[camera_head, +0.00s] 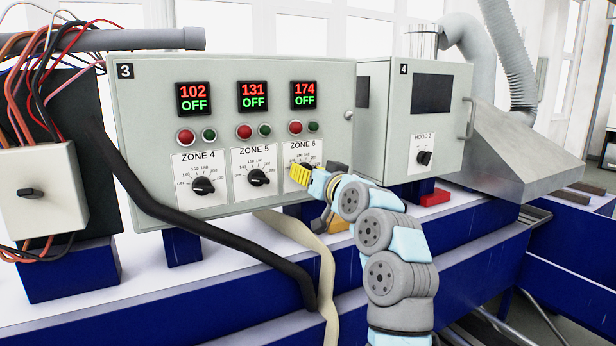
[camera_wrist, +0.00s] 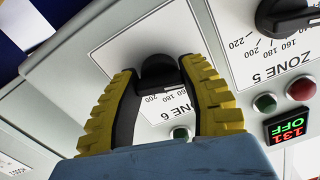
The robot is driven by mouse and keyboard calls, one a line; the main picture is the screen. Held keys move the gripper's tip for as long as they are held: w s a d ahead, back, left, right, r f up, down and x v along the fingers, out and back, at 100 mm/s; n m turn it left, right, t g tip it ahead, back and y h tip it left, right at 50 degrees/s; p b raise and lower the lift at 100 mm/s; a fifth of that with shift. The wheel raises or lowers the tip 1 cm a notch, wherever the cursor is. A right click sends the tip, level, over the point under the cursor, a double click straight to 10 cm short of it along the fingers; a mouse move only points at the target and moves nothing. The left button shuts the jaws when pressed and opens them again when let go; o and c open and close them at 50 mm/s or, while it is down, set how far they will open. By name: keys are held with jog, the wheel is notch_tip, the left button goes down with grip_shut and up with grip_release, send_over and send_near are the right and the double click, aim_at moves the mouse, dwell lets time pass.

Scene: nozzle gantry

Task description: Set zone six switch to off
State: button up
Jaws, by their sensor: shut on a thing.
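The zone six switch is a black rotary knob (camera_wrist: 158,70) on a white dial plate, seen in the wrist view. My gripper (camera_wrist: 158,76) has its yellow ribbed fingers on both sides of the knob and is shut on it. In the head view my gripper (camera_head: 303,174) covers most of the ZONE 6 plate (camera_head: 303,150), so the knob and its pointing direction are hidden there. The zone 6 display (camera_head: 304,95) above reads 174 in red and OFF in green.
The zone 4 knob (camera_head: 203,186) and zone 5 knob (camera_head: 258,177) are to the left on the same grey panel (camera_head: 150,90). Red and green buttons sit above each dial. A thick black hose (camera_head: 205,228) runs below. A HOOD 2 box (camera_head: 425,110) stands at right.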

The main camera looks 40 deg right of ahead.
jog(key=shift+f, duration=0.1)
dwell(0.3)
jog(key=o, duration=1.2)
jog(key=v, duration=1.2)
jog(key=shift+w, duration=0.1)
